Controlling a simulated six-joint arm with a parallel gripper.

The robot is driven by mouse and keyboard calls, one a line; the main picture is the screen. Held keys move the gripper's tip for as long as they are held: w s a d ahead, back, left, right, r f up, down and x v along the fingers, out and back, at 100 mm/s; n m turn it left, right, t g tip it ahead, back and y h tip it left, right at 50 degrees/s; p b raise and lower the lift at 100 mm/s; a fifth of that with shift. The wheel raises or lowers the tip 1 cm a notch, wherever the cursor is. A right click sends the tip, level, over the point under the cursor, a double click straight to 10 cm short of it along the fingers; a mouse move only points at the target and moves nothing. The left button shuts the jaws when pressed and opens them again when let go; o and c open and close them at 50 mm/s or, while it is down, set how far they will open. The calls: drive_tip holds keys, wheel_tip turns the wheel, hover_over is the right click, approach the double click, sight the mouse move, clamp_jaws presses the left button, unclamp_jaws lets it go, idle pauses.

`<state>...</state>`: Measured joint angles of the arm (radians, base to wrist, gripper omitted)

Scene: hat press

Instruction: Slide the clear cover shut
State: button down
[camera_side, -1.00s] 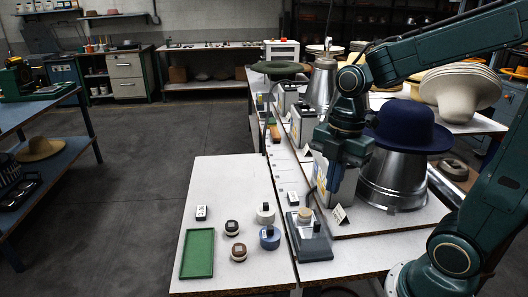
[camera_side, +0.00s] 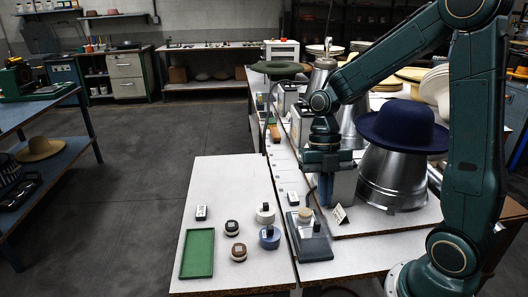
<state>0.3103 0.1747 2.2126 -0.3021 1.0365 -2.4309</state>
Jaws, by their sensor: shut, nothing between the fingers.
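A small grey unit (camera_side: 309,237) sits at the front right of the white bench, with a round tan piece (camera_side: 305,214) at its back and a dark knob (camera_side: 317,227) on it. A clear cover seems to lie over its front part, but it is too small to tell how far it is shut. My gripper (camera_side: 325,201) points down just behind and slightly right of this unit, above the bench. Its fingers are shut and empty, and I see no clear contact with the unit.
A navy hat (camera_side: 403,127) sits on a metal form (camera_side: 392,180) close right of my gripper. A small tent card (camera_side: 340,214) stands near the unit. A green tray (camera_side: 197,254) and several small round pots (camera_side: 269,238) are to the left.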

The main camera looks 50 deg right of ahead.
drive_tip(key=shift+f, duration=0.1)
approach(318, 235)
drive_tip(key=shift+s+a+f, duration=0.35)
drive_tip(key=shift+a+f, duration=0.05)
drive_tip(key=shift+f, duration=0.45)
drive_tip(key=shift+s+a+f, duration=0.4)
drive_tip(key=shift+f, duration=0.4)
drive_tip(key=shift+s+a+f, duration=0.35)
drive_tip(key=shift+f, duration=0.5)
drive_tip(key=w+d, duration=0.7)
drive_tip(key=shift+s, duration=0.15)
